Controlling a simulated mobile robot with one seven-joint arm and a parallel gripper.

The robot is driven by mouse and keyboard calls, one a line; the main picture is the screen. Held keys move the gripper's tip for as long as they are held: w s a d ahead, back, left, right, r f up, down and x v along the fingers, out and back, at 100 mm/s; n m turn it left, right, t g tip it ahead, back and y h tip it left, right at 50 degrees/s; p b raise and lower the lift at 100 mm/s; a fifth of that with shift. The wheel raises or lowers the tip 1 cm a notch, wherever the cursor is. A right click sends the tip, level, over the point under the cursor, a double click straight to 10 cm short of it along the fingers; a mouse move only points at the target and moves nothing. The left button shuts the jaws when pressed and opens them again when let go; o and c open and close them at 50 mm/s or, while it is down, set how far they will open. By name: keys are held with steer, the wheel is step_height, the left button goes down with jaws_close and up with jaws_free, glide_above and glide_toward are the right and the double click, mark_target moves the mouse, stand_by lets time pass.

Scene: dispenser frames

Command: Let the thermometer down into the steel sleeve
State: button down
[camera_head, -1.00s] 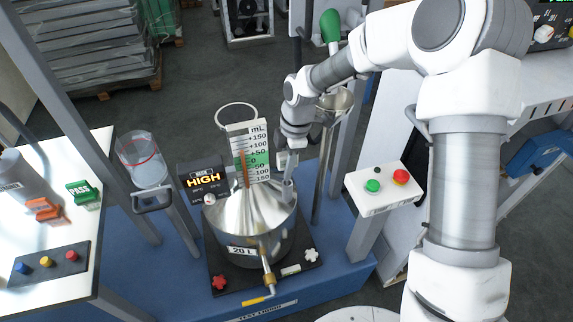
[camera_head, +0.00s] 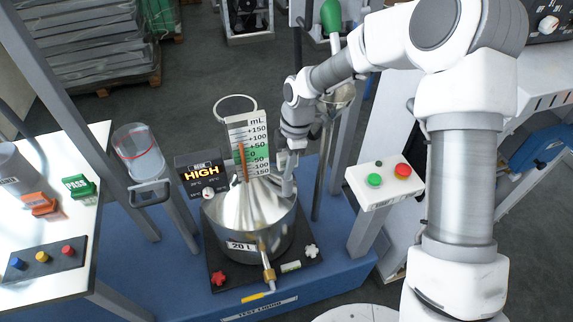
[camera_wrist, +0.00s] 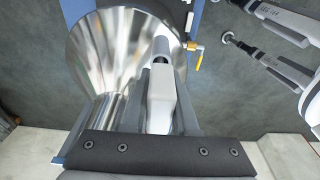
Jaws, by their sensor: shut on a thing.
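My gripper (camera_wrist: 160,112) is shut on the thermometer (camera_wrist: 161,92), whose pale grey body sits between the two fingers in the wrist view. A short dark part shows at its far end, at the mouth of the steel sleeve (camera_wrist: 161,45). I cannot tell how far the stem is inside. In the head view my gripper (camera_head: 288,156) is just above the sleeve (camera_head: 288,187), at the right side of the steel can's cone. The thermometer is mostly hidden there by the gripper.
The conical steel can (camera_head: 247,222) stands on a black plate on the blue base. Beside it are a mL scale (camera_head: 258,148), a display reading HIGH (camera_head: 201,175) and a clear cylinder (camera_head: 139,152). A button box (camera_head: 384,184) stands to the right.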

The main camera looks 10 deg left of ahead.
steer(key=shift+f+b, duration=0.35)
steer(key=shift+f, duration=0.25)
steer(key=c, duration=0.6)
jaws_free()
step_height(320, 180, up, 17)
steer(key=w+d+p, duration=0.1)
steer(key=d+p, duration=0.1)
steer(key=shift+d+r, duration=0.15)
steer(key=shift+d, duration=0.05)
steer(key=shift+w, duration=0.1)
